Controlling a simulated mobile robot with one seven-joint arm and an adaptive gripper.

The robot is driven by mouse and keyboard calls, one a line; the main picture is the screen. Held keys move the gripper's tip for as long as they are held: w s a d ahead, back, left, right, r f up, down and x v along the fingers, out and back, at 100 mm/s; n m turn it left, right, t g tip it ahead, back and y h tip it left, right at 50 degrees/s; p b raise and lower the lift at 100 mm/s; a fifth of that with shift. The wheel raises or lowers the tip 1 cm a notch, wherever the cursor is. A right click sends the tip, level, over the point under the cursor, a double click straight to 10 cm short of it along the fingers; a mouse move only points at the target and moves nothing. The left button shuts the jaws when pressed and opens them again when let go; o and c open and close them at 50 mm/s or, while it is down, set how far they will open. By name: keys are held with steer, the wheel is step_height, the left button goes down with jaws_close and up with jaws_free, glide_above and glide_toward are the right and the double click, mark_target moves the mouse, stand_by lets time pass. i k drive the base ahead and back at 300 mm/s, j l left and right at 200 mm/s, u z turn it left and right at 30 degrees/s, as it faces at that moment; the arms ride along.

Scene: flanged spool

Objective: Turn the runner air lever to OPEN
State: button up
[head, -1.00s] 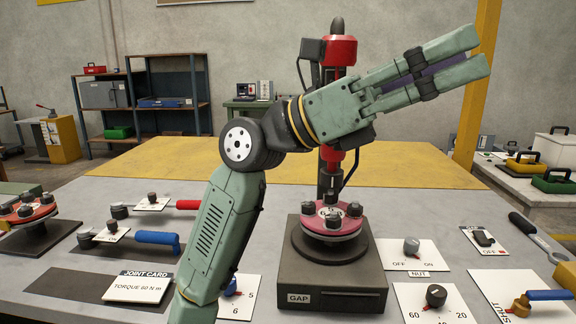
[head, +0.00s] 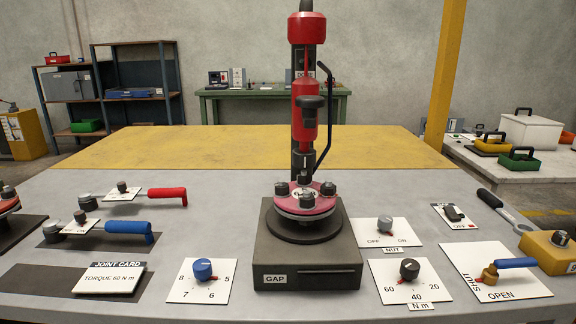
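A lever with a blue handle (head: 515,263) and a brass-coloured pivot (head: 489,275) sits on a white plate (head: 470,258) at the right front of the bench. The plate reads SHUT along its left edge and OPEN along its front edge. The handle points right, roughly along the OPEN edge. A small red mark shows by the pivot, but I cannot tell what it points at. The word "runner" is not readable on it. My gripper is not in view, so nothing shows touching the lever.
A red spindle tool (head: 305,100) stands over a flanged spool (head: 305,200) on a dark GAP base (head: 305,262), left of the lever. Dial plates (head: 390,292) lie between them. A yellow box (head: 550,250) and wrench (head: 505,212) are close to the lever's right and rear.

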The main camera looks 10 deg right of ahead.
mark_target(490, 276)
steer(key=z, duration=0.5)
steer(key=l+z, duration=0.15)
steer(key=z, duration=0.3)
steer(key=l+z, duration=0.1)
steer(key=z, duration=0.4)
steer(key=j+z, duration=0.2)
steer(key=k+j, duration=0.05)
steer(key=j, duration=0.05)
